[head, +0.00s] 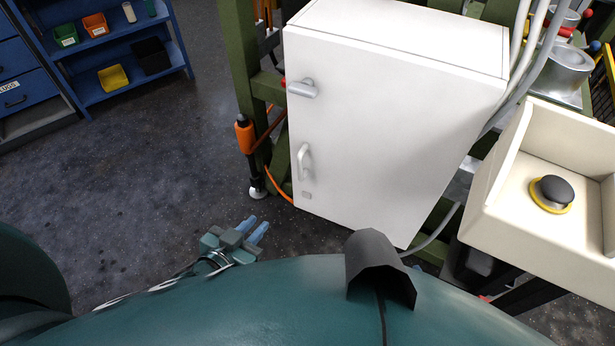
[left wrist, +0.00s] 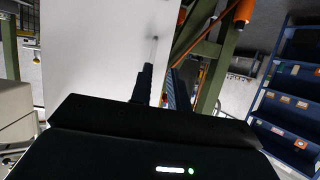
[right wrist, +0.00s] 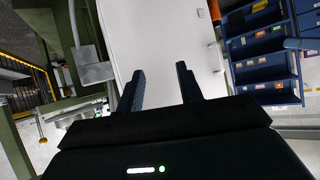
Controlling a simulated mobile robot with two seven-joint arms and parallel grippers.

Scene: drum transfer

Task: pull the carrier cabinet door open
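The white carrier cabinet (head: 385,130) stands in the middle of the head view with its door shut. A grey lever latch (head: 302,88) lies horizontal at the door's upper left. A grey bar handle (head: 303,162) sits upright below it. My left gripper (head: 257,229) is open and empty, below and left of the bar handle and apart from the door. In the left wrist view a handle (left wrist: 153,50) shows beyond the fingertips. My right gripper (right wrist: 160,78) is open and empty in the right wrist view, facing the cabinet (right wrist: 150,40). It is outside the head view.
A green frame (head: 243,60) with an orange fitting (head: 245,136) stands left of the cabinet. A cream box with a dark button (head: 552,192) is at the right. Blue shelving (head: 110,50) with bins stands far left. The floor between is clear.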

